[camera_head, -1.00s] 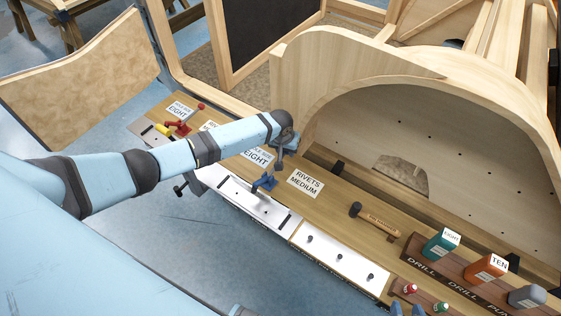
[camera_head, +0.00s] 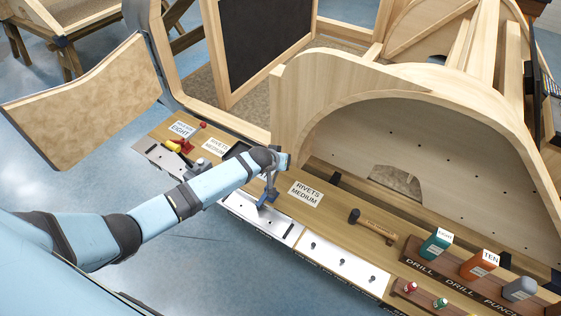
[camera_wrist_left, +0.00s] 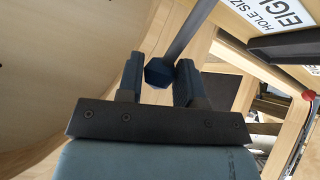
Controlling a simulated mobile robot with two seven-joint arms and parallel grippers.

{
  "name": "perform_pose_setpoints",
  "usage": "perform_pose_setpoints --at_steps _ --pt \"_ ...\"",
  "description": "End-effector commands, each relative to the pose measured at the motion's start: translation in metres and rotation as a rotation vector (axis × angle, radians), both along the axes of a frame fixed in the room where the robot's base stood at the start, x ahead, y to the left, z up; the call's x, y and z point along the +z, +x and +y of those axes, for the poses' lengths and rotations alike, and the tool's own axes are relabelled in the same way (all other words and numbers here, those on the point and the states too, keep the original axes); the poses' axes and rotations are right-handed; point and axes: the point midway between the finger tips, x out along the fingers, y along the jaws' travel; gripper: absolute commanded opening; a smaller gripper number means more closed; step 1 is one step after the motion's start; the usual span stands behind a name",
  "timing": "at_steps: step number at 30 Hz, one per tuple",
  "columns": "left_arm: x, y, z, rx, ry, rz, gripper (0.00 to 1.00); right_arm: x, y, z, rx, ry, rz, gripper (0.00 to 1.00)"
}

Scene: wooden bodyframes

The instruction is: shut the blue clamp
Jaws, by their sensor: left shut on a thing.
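The blue clamp (camera_head: 267,199) stands on the white plate (camera_head: 238,206) at the front edge of the wooden bench. My left gripper (camera_head: 272,174) is just above the clamp's base, at its handle, and hides part of it. In the left wrist view, the dark blue knob (camera_wrist_left: 160,72) at the end of the grey handle bar (camera_wrist_left: 188,32) sits between the two fingers of my left gripper (camera_wrist_left: 160,80), which is shut on it. The handle still stands up from the base in the head view. My right gripper is not in view.
A red clamp (camera_head: 181,146) with a yellow part stands farther left. A hammer (camera_head: 372,226) and the teal, orange and grey drill blocks (camera_head: 478,264) lie to the right. The curved wooden frame (camera_head: 420,110) rises behind the bench.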

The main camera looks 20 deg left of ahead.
Motion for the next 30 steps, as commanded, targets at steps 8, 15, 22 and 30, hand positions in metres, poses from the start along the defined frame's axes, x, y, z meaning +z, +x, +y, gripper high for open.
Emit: perform_pose_setpoints --at_steps 8,15,22,30 --pt "0.0022 0.0011 0.0006 0.001 -0.001 -0.013 0.0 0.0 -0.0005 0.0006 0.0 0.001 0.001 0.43" --pt "0.0022 0.0012 0.0006 0.001 -0.001 -0.013 0.45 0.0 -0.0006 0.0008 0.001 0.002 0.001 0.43" --pt "0.0013 0.0007 0.0003 0.001 -0.001 -0.011 0.58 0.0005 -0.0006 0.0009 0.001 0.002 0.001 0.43" --pt "0.0096 -0.0084 0.0012 -0.001 -0.002 -0.011 0.58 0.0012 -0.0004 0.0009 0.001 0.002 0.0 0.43"
